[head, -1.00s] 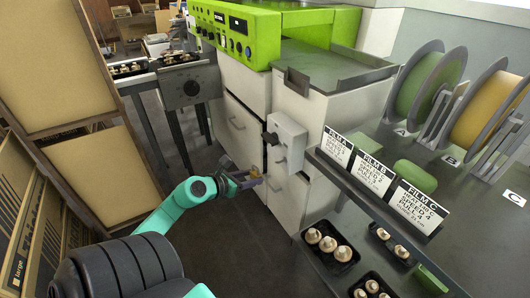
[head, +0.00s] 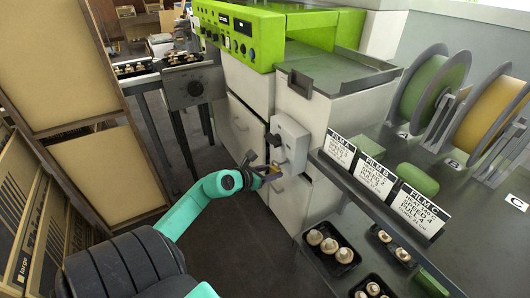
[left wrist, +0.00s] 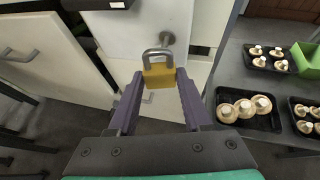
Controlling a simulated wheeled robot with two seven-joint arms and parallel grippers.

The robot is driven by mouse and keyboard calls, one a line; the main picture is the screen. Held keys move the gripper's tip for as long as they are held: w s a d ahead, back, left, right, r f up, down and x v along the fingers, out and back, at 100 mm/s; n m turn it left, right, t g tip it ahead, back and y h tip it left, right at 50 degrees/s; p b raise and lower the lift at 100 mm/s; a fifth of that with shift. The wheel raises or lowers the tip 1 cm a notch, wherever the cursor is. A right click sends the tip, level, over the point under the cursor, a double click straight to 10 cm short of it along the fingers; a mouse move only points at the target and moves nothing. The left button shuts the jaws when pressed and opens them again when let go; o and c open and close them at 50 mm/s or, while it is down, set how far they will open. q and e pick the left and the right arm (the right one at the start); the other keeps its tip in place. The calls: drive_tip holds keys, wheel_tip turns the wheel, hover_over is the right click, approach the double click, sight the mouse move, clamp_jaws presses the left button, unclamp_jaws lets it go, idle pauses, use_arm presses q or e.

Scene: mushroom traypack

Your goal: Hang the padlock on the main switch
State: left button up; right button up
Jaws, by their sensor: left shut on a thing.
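A yellow padlock (left wrist: 159,77) with a grey shackle is held between the fingers of my left gripper (left wrist: 158,95). The shackle points up, away from the gripper. The main switch is a grey box (head: 290,142) with a dark knob on the side of the white machine. In the head view, my left gripper (head: 268,174) is at the lower part of this box, and the padlock is small there. In the left wrist view, a round grey metal part (left wrist: 168,38) lies just beyond the shackle; I cannot tell whether they touch. My right gripper is not in view.
A dark shelf edge with film cards (head: 375,177) lies right of the switch. Trays of mushrooms (head: 331,246) stand below the cards. Tan panels (head: 75,85) stand at the left. Dark floor is open between the panels and the machine.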

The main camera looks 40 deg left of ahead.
use_arm(q)
drive_tip(key=shift+w+d, duration=0.15)
drive_tip(key=shift+w, duration=0.35)
drive_tip(key=shift+w+d, duration=0.15)
drive_tip(key=shift+w, duration=0.35)
drive_tip(key=shift+w+d+f, duration=0.15)
drive_tip(key=shift+w+f, duration=0.2)
drive_tip(key=shift+w, duration=0.2)
drive_tip(key=o, duration=1.1)
drive_tip(key=shift+s, duration=0.15)
drive_tip(key=p+v, duration=0.2)
drive_tip(key=v, duration=1.2)
drive_tip(key=shift+s+r, duration=0.1)
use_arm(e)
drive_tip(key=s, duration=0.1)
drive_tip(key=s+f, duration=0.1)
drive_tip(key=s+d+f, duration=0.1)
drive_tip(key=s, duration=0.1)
